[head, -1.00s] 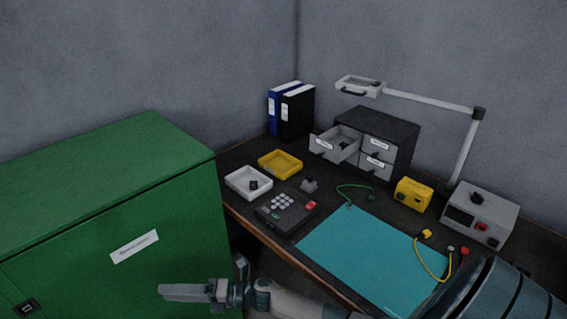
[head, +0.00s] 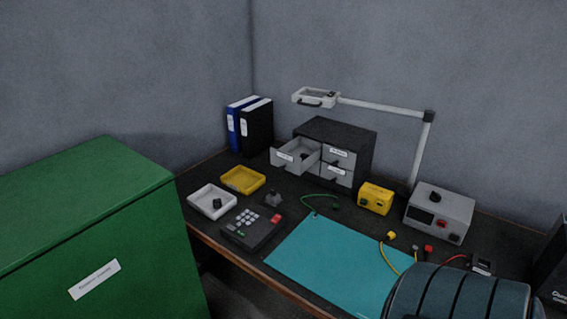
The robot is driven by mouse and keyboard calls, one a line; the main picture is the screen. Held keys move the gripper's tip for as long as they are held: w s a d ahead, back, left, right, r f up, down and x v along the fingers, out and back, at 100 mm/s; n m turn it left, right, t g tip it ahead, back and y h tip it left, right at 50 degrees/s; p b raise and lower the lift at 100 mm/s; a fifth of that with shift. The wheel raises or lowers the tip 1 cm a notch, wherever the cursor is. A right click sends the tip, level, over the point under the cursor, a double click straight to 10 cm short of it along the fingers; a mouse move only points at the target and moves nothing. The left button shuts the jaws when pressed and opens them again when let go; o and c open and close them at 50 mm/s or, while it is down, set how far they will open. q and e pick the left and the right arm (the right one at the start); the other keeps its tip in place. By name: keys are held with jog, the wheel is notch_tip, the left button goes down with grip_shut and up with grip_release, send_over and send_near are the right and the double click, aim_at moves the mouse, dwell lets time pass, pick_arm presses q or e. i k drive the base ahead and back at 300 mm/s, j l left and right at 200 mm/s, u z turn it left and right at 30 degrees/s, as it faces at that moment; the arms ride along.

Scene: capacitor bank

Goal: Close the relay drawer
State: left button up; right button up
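A small dark drawer cabinet (head: 330,132) stands at the back of the workbench. Its upper left drawer (head: 297,156) is pulled out and sticks forward, with a small dark part inside. Its label is too small to read, so I cannot tell by name whether it is the relay drawer. The upper right drawer (head: 339,156) and the drawer below it (head: 338,174) look shut. Neither gripper is in view; only a thick grey part of my own arm shows at the lower right.
A teal mat (head: 325,262) covers the front. A green cabinet (head: 150,225) stands left.

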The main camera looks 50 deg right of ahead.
aim_at(287, 158)
jog(key=i, duration=0.8)
jog(key=z, duration=1.8)
